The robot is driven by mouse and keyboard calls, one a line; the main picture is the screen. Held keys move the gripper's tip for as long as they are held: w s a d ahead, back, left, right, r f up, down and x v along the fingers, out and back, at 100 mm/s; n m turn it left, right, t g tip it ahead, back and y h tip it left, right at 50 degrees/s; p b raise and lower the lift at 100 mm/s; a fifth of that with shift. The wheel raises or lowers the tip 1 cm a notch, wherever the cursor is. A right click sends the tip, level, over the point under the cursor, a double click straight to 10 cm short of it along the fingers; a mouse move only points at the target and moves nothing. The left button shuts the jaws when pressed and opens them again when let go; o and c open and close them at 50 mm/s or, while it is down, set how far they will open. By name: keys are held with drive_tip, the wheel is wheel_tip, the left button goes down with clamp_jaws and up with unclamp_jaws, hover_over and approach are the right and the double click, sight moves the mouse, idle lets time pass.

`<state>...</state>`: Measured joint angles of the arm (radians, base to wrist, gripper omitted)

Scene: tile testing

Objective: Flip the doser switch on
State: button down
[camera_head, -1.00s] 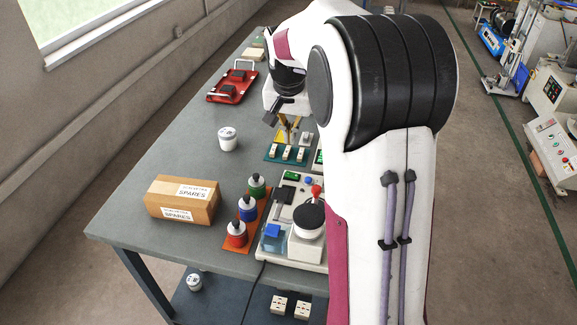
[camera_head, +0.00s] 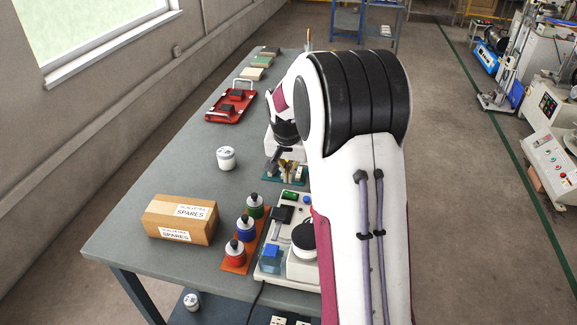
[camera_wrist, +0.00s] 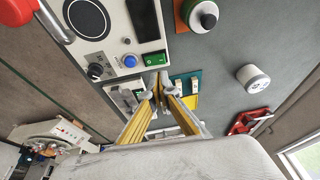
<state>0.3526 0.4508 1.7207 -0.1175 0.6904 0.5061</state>
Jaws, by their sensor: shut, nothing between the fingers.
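My gripper (camera_wrist: 158,88) is shut and empty, its yellow-sided fingers pointing at the bench. In the wrist view its tips are just below a green rocker switch (camera_wrist: 155,58) on a pale machine panel, beside a teal board (camera_wrist: 186,84). I cannot tell whether the tips touch anything. A blue button (camera_wrist: 130,61) and a black knob (camera_wrist: 95,72) sit left of the rocker. No doser label is readable, and the rocker's position is unclear. In the head view my gripper (camera_head: 285,165) is over the teal board (camera_head: 270,175), partly hiding it; my arm hides part of the machine (camera_head: 268,277).
Red, blue and green bottles stand on an orange mat (camera_head: 233,265) left of the machine. A cardboard SPARES box (camera_head: 180,219), a white jar (camera_head: 226,158) and a red tray (camera_head: 231,104) are farther left and back. Bare bench lies between box and jar.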

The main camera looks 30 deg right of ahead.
sight(286, 192)
drive_tip(key=shift+w+a+f, duration=0.1)
drive_tip(key=shift+w+f, duration=0.05)
drive_tip(key=shift+f, duration=1)
drive_tip(key=shift+w+a+f, duration=0.1)
drive_tip(key=shift+w+f, duration=0.05)
drive_tip(key=shift+f, duration=1)
drive_tip(key=shift+w+a+f, duration=0.1)
drive_tip(key=shift+f, duration=0.3)
drive_tip(key=shift+s+d+r, duration=0.2)
drive_tip(key=shift+s+d, duration=0.35)
drive_tip(key=shift+r, duration=0.1)
